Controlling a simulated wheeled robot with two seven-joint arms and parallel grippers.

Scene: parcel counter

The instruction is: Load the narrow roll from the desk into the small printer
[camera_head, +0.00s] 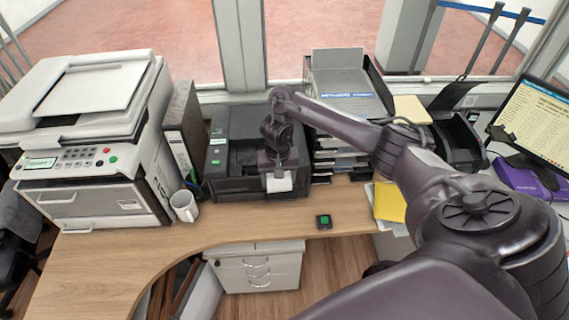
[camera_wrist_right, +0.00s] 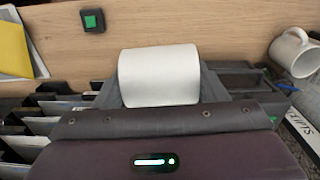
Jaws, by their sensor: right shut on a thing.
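My right gripper (camera_head: 279,172) is shut on a white paper roll (camera_head: 279,182), held in front of the black printer (camera_head: 222,181) on the desk. In the right wrist view the roll (camera_wrist_right: 160,78) lies crosswise between the two dark fingers of the gripper (camera_wrist_right: 160,88). I cannot tell its height above the desk. The black printer has a small green light and is partly hidden by my right arm. Another dark machine (camera_head: 462,143), with a raised flap, stands at the right; I cannot tell which is the small printer. My left gripper is not in view.
A large white copier (camera_head: 95,150), a binder (camera_head: 185,125) and a white mug (camera_head: 184,206) stand left. A stacked paper tray (camera_head: 345,85) stands behind my arm. A small green-topped device (camera_head: 324,221) lies near the desk edge. The monitor (camera_head: 538,115) is far right. The front-left desk (camera_head: 110,260) is clear.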

